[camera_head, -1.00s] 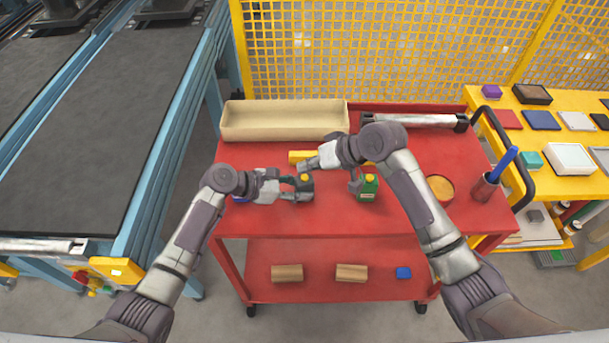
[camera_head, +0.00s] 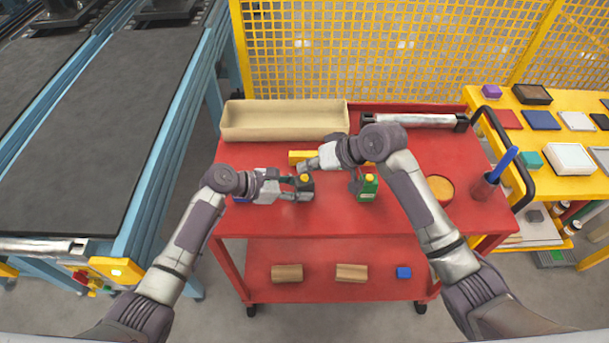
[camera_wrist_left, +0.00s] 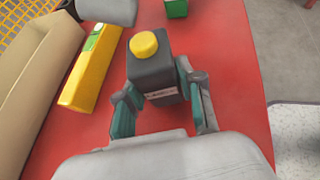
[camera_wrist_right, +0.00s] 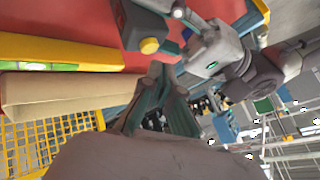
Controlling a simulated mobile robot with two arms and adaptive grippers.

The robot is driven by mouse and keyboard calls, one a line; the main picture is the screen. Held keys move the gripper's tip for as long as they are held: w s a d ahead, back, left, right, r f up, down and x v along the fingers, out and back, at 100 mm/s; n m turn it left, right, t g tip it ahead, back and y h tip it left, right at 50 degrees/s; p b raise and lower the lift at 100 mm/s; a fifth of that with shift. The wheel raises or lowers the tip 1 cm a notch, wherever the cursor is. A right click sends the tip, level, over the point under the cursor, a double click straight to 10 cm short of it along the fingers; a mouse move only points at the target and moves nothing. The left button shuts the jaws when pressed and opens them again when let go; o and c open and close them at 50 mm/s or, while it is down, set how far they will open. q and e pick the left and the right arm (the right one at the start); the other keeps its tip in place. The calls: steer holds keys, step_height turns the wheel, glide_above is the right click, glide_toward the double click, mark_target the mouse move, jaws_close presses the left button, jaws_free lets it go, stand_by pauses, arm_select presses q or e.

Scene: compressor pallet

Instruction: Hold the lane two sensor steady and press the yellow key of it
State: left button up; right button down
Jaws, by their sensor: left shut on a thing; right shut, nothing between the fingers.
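The lane two sensor is taken to be the dark grey box (camera_head: 304,190) with a round yellow key on top. It stands upright on the red cart, and shows in the left wrist view (camera_wrist_left: 152,75) with its yellow key (camera_wrist_left: 144,44). My left gripper (camera_wrist_left: 160,92) is shut on the sensor's sides, below the key. My right gripper (camera_head: 300,172) is shut and empty, close to the key. In the right wrist view its fingers (camera_wrist_right: 156,72) point toward the yellow key (camera_wrist_right: 149,46); a small gap seems to show between them.
A yellow block (camera_head: 298,157) lies behind the sensor, before a long beige tray (camera_head: 285,133). A green box (camera_head: 368,190) with a yellow top stands to the right, near my right arm.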

mark_target(307, 177)
steer(key=shift+f, duration=0.1)
stand_by(0.4)
steer(key=shift+f, duration=0.3)
steer(key=shift+f, duration=0.5)
stand_by(1.2)
steer(key=shift+r, duration=0.15)
stand_by(0.9)
steer(key=shift+r, duration=0.75)
steer(key=shift+r, duration=0.1)
steer(key=shift+r, duration=2.45)
